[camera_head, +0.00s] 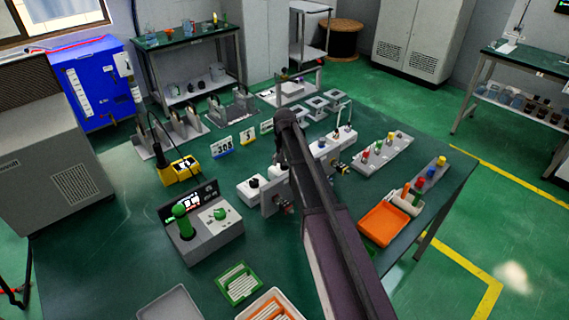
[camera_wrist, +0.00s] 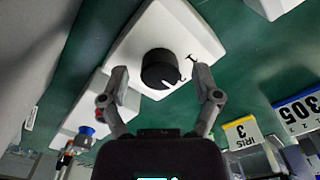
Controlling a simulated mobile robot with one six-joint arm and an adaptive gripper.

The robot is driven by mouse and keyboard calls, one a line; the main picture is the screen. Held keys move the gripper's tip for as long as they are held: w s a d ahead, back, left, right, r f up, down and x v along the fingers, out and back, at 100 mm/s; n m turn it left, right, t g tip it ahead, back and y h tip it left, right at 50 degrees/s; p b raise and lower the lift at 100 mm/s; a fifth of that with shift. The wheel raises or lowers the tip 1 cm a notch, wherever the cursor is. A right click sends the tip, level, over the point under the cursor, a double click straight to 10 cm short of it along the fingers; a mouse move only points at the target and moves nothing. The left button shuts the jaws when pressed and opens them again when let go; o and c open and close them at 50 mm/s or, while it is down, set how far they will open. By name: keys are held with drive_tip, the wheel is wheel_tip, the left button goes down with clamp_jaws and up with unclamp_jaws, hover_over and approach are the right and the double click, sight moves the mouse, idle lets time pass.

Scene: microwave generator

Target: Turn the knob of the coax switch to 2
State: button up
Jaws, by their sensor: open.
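A white box (camera_wrist: 195,38) with a round black knob (camera_wrist: 160,68) fills the upper middle of the wrist view. A white pointer line on the knob faces down and right in that view. Small dark marks sit on the box to the right of the knob; I cannot read them surely. My gripper (camera_wrist: 162,74) is open, with one finger on each side of the knob's lower part.
Another white box (camera_wrist: 82,117) with blue and red fittings stands left in the wrist view. A 305 sign (camera_head: 222,147), a yellow device (camera_head: 180,170), a grey console with a green lever (camera_head: 181,222) and an orange tray (camera_head: 383,222) crowd the green table (camera_head: 120,220).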

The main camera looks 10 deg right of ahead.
drive_tip(key=shift+n, duration=0.5)
drive_tip(key=n, duration=0.9)
wheel_tip(320, 180, up, 14)
drive_tip(key=p, duration=1.4)
drive_tip(key=s+f+m+b, duration=0.3)
drive_tip(key=s+f+b, duration=0.1)
drive_tip(key=s, duration=0.9)
drive_tip(key=s+f+m+b, duration=0.4)
drive_tip(key=s, duration=0.9)
drive_tip(key=shift+s+d, duration=0.2)
drive_tip(key=shift+d, duration=0.05)
idle(0.9)
